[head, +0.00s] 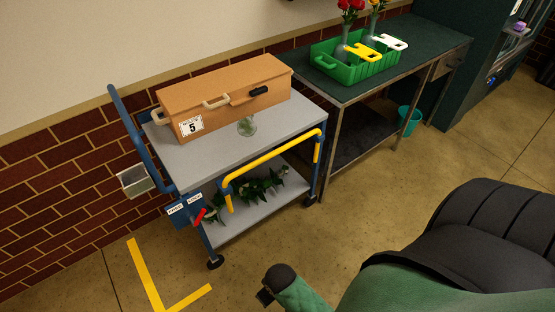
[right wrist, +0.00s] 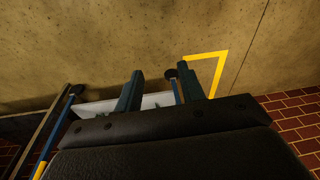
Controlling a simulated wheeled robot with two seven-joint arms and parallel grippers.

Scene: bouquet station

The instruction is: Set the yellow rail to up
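The yellow rail (head: 276,153) is a U-shaped bar on the near long side of the blue and grey cart (head: 190,163). Its long bar runs close to the height of the top's edge, and a short leg points down at each end. A red lever (head: 200,215) sits at the cart's near left corner beside two small labels, too small to read. My right gripper (right wrist: 160,88) has its two fingers apart with nothing between them; the cart's pale shelf shows beyond, out of contact as far as visible. My left gripper is not identifiable in the head view.
A green crate (head: 345,70) with flowers is on the dark table (head: 425,42). Yellow tape (head: 147,278) marks open floor.

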